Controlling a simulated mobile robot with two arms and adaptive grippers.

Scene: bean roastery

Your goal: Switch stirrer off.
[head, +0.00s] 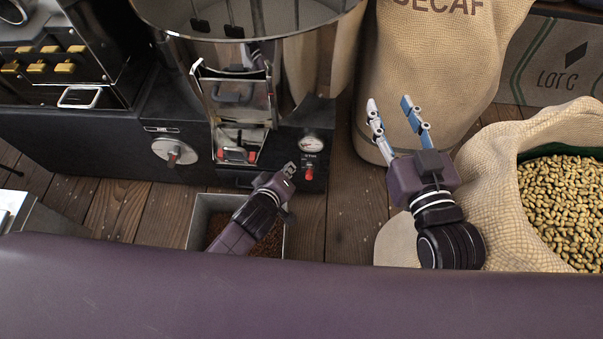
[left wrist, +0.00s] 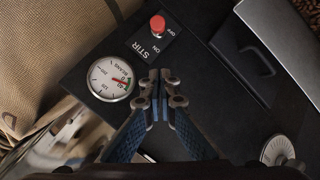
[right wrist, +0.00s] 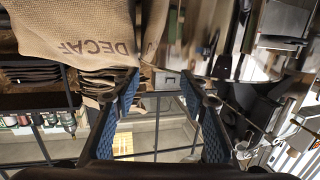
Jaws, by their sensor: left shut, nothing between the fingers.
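The stirrer switch is a red-tipped knob (head: 309,174) low on the front of the black machine, below a small round gauge (head: 312,144). In the left wrist view the red knob (left wrist: 158,24) stands by a plate marked STIR (left wrist: 150,49), with ON and OFF. I cannot tell for sure which way it is set. My left gripper (head: 290,170) is shut and empty, just left of the knob in the head view; its fingertips (left wrist: 160,74) appear a little apart from the knob. My right gripper (head: 389,102) is open and empty, in front of the DECAF sack.
The DECAF sack (head: 440,50) stands behind my right gripper, and an open sack of beans (head: 500,190) stands to the right. A metal bin (head: 201,217) is under my left arm. A silver dial (head: 174,152) is further left on the machine.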

